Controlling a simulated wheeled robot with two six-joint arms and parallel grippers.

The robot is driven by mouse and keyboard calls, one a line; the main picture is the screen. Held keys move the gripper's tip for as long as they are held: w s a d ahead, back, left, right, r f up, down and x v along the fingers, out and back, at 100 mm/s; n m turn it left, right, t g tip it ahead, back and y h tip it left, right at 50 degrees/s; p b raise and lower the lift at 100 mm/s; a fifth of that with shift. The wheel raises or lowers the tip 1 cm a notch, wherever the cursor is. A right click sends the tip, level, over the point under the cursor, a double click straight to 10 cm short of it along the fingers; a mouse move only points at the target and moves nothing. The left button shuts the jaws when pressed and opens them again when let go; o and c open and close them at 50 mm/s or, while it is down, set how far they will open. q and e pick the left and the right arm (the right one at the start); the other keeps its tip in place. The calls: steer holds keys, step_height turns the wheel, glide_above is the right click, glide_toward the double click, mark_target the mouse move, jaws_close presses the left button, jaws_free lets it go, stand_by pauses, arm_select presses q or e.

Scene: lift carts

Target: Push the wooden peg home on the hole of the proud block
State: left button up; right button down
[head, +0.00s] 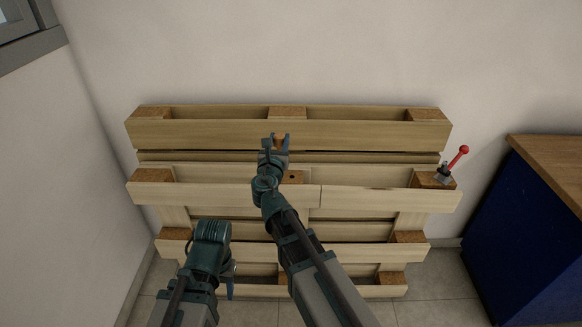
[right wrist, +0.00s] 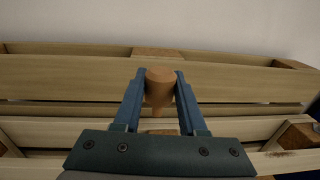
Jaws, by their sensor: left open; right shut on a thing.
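My right gripper (head: 276,140) is shut on the wooden peg (right wrist: 159,84), an orange-brown tapered piece, and holds it up over the pallet stack. The peg stands between the two blue-grey fingers in the right wrist view, its narrow end downward. A brown block with a dark hole (head: 294,177) sits at the middle of the pallet, just below and right of my right gripper in the head view. It is partly hidden by my arm there, and I cannot make it out in the right wrist view. My left gripper (head: 231,284) is open, low at the pallet's front.
Pale wooden pallets (head: 225,194) lean or stand against the white wall, with brown corner blocks. A red-knobbed lever (head: 460,156) is at the right block. A blue cabinet with a wooden top (head: 545,225) stands at right. Tiled floor shows in front.

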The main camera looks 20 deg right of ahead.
arm_select(q)
step_height(320, 180, down, 9)
steer(key=b, duration=0.6)
steer(key=shift+r, duration=0.15)
arm_select(e)
steer(key=w+d+f, duration=0.5)
steer(key=f, duration=0.3)
steer(key=shift+w+d+f+m+h, duration=0.25)
steer(key=shift+d+f+m+h, duration=0.05)
steer(key=shift+f+h, duration=0.1)
arm_select(q)
steer(key=shift+b, duration=0.4)
arm_select(e)
steer(key=shift+f, duration=0.1)
arm_select(q)
steer(key=shift+f+b, duration=2.65)
steer(key=shift+f, duration=0.15)
arm_select(e)
glide_above(292, 173)
steer(key=s, duration=0.2)
steer(key=shift+a+f, duration=0.15)
steer(key=shift+f, duration=1.2)
steer(key=shift+a+f, duration=0.15)
steer(key=shift+f, duration=1.15)
arm_select(q)
steer(key=shift+f, duration=0.15)
arm_select(e)
steer(key=shift+f, duration=0.15)
